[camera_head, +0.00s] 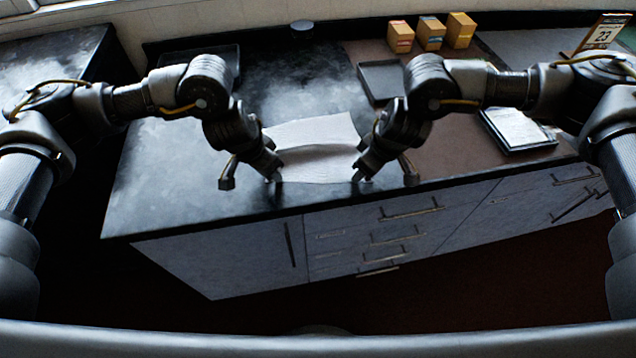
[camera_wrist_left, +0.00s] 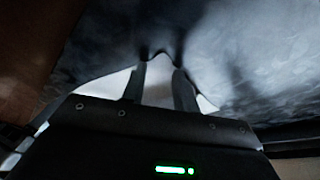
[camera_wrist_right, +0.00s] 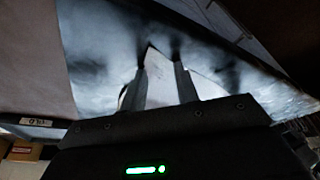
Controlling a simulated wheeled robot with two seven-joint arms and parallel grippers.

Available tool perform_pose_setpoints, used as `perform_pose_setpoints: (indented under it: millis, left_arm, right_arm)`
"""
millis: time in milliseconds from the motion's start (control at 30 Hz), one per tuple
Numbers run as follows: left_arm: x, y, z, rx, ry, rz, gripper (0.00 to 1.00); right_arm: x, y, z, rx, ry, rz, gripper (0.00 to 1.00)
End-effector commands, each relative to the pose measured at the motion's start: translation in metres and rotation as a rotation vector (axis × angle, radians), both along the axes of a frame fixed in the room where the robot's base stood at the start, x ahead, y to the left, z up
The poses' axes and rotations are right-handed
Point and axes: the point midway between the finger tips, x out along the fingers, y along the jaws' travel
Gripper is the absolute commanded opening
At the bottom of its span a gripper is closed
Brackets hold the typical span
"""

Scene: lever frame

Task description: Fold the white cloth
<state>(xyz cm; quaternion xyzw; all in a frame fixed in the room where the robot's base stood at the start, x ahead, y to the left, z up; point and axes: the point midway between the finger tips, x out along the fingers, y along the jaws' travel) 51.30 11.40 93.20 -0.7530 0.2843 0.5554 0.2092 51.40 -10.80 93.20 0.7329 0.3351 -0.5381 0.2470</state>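The white cloth (camera_head: 312,132) lies on the dark countertop near its front edge, with a crease or raised line running across its middle. My left gripper (camera_head: 276,179) points down at the cloth's near left corner. My right gripper (camera_head: 357,180) points down at its near right corner. In the left wrist view, the fingers (camera_wrist_left: 160,72) stand apart with cloth (camera_wrist_left: 158,88) showing between and beside them. In the right wrist view, the fingers (camera_wrist_right: 163,66) also stand apart, with a pointed cloth corner (camera_wrist_right: 158,75) between them. My forearms hide part of the cloth's sides.
A dark tray (camera_head: 381,80) sits behind my right arm, and a tablet-like board (camera_head: 517,128) lies to the right. Several orange boxes (camera_head: 430,33), a dark cylinder (camera_head: 302,30) and a calendar (camera_head: 604,34) stand at the back.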

Motion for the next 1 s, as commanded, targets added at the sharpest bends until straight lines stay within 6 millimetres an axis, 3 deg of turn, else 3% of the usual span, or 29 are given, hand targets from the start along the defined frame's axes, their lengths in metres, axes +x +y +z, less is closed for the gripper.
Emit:
perform_pose_setpoints:
  millis: [433,1000]
  left_arm:
    - [-0.0003,0.0002,-0.0008,0.001,0.001,0.0,0.0]
    - [-0.0003,0.0005,0.0039,0.001,0.0,0.0,0.0]
  right_arm:
    - [-0.0031,-0.0011,-0.0042,-0.005,0.009,0.002,0.0]
    - [-0.0034,-0.0015,0.0002,-0.006,0.01,0.002,0.0]
